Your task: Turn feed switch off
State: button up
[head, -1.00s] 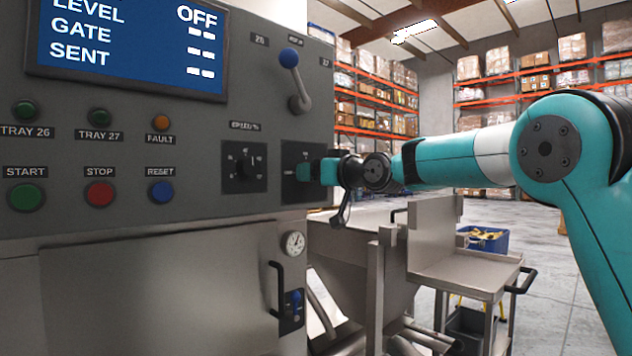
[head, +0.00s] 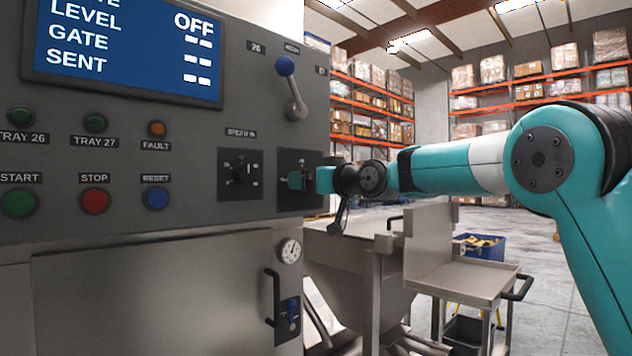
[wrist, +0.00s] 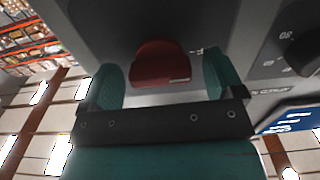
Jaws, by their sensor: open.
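A dark switch plate (head: 288,162) is at the right end of the grey control panel in the head view. In the wrist view, a red knob (wrist: 160,63) sits between the two spread fingers of my gripper (wrist: 166,75). The fingers are open around it. I cannot tell whether they touch it. The knob's setting and the plate's lettering are not readable.
A black rotary selector (head: 240,174) is just left of the plate, and a blue-knobbed lever (head: 291,88) is above it. Lit buttons, including a red stop button (head: 95,200), and a blue screen (head: 125,50) are farther left. A steel trolley (head: 462,280) stands right of the machine.

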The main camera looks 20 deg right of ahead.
jog(key=b+v, duration=0.3)
jog(key=v, duration=1.4)
jog(key=shift+s+b, duration=0.2)
jog(key=shift+b, duration=0.1)
jog(key=shift+d, duration=0.1)
jog(key=s+a+f+g, duration=0.5)
jog(key=s+a+f, duration=0.1)
jog(key=f, duration=0.4)
jog(key=s+a+f+g, duration=0.4)
jog(key=s+a+f, duration=0.3)
jog(key=f, duration=0.3)
jog(key=s+f+n+g+h, duration=0.1)
jog(key=s+f+g+h, duration=0.1)
jog(key=s+f+g, duration=0.5)
jog(key=s+f+n+h, duration=0.15)
jog(key=s+f, duration=0.35)
jog(key=s, duration=0.5)
notch_tip(320, 180, up, 17)
jog(key=m+p, duration=0.1)
jog(key=p, duration=1.5)
jog(key=shift+w+f, duration=0.15)
jog(key=shift+f, duration=0.05)
jog(key=shift+h, duration=0.25)
